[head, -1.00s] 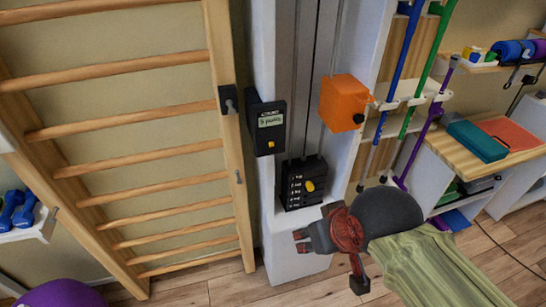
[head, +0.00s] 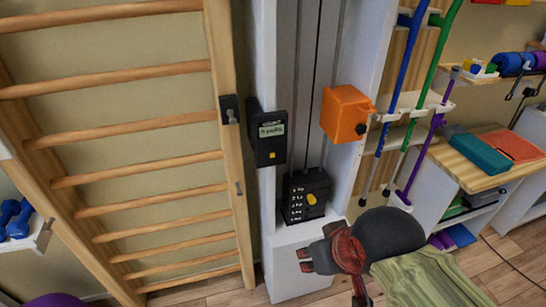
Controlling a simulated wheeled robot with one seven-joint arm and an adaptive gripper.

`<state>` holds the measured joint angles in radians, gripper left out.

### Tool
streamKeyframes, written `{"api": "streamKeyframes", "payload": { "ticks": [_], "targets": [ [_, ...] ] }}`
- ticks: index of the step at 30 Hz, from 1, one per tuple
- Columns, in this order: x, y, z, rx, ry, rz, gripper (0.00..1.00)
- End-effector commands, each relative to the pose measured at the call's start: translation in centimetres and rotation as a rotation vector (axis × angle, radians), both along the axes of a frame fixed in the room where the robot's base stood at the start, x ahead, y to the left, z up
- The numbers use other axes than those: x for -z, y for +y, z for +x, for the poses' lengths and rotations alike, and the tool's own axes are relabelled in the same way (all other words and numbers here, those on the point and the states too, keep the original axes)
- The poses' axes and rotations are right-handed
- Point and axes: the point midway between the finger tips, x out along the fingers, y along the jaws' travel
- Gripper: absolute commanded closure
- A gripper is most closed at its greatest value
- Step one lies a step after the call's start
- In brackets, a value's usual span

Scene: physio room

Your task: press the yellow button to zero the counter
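The counter is a dark box (head: 278,140) on the white upright, with a pale green display (head: 271,130) whose text is too small to read surely. The small yellow button (head: 272,155) sits on its front below the display and is uncovered. My gripper (head: 332,279), black and dark red, is low and to the right of the counter, well apart from it. Its fingers look spread, one to the left and one downward, with nothing seen between them. The lower finger is partly cut off by the picture's edge.
An orange box (head: 343,113) sticks out to the right. Wooden wall bars (head: 130,120) stand at left. Coloured poles and a wooden shelf (head: 455,165) are at right.

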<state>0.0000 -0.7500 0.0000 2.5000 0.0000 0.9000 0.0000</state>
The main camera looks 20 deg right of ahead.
Motion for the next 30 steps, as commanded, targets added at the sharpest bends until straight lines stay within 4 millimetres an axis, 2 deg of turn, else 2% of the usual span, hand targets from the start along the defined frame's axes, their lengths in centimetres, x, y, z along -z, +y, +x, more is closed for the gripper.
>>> {"api": "streamKeyframes", "payload": {
  "ticks": [15,30],
  "targets": [
    [0.01,0.0,0.0,0.0,0.0,0.0,1.0],
    [0.01,0.0,0.0,0.0,0.0,0.0,1.0]
  ]
}}
